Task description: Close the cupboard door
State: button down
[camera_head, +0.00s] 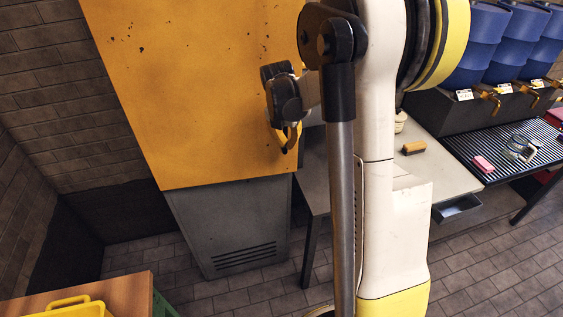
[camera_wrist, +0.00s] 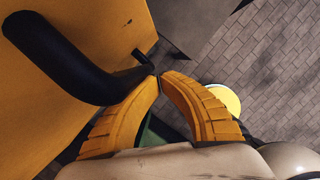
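The orange cupboard door (camera_head: 190,85) is a large, flat, speckled panel above a grey vented base in the head view. Its orange face (camera_wrist: 45,115) fills the left of the wrist view. A thick black bent handle (camera_wrist: 75,65) stands out from that face. My gripper (camera_wrist: 159,77) has its orange fingertips nearly together at the right end of the handle; I cannot see handle material between them. In the head view my gripper (camera_head: 289,140) is by the door's lower right edge. My wrist hides part of that edge, and I cannot tell how far the door stands open.
The grey vented base (camera_head: 235,225) stands on the tiled floor. A table (camera_head: 420,172) with a brush (camera_head: 413,147) is to the right. Blue drums (camera_head: 470,45) stand farther right. A wooden surface (camera_head: 125,292) with a yellow crate (camera_head: 70,306) is front left.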

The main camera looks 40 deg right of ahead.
aim_at(286, 134)
jog(key=w+d, duration=0.2)
jog(key=w, duration=0.1)
jog(key=shift+w, duration=0.2)
jog(key=shift+w+d+r, duration=0.15)
jog(key=shift+w, duration=0.15)
